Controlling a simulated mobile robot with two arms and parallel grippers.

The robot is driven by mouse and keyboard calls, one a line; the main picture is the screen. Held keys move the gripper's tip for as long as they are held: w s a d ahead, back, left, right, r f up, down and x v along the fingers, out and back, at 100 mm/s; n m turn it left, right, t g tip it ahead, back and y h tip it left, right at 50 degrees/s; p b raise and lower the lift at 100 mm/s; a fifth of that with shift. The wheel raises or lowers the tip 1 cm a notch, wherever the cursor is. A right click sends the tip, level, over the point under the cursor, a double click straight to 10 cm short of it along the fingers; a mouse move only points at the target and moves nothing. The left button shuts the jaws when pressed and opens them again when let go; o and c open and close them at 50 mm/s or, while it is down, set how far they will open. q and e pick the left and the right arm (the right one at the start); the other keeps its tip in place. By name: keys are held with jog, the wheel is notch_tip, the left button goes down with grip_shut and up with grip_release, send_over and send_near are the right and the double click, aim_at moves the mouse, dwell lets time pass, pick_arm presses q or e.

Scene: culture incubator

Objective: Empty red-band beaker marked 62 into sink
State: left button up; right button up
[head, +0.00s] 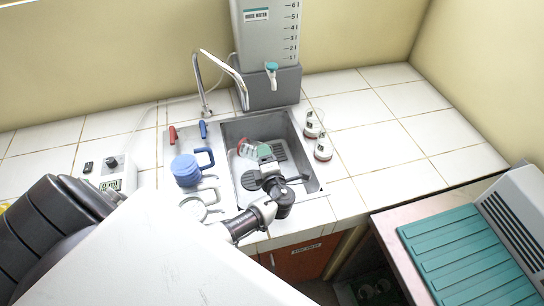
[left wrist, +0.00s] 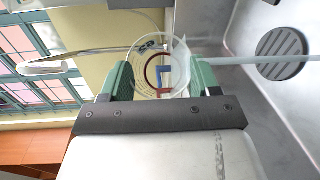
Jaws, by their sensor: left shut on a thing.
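A clear beaker with a red band (head: 243,147) is tilted on its side inside the sink's outline in the head view. My left gripper (head: 264,153) is shut on it, with green fingers on its wall. In the left wrist view the clear beaker (left wrist: 150,48) sits between the green fingers (left wrist: 158,82). I cannot read a number on it, and I see no clear liquid in it. The metal sink (head: 302,170) lies under the gripper, and its drain also shows in the left wrist view (left wrist: 282,52). My right gripper is not in view.
A curved tap (head: 200,75) stands behind the sink, beside a water tank (head: 268,50). Several red-banded vessels (head: 322,150) stand right of the sink. Blue-handled items (head: 186,170) and a small display device (head: 112,172) are at its left. The far right counter is clear.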

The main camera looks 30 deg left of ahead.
pick_arm(q)
jog(key=shift+d+m+t+y, duration=0.2)
jog(key=shift+m+t+y, duration=0.2)
jog(key=shift+m+y, duration=0.15)
dwell(0.8)
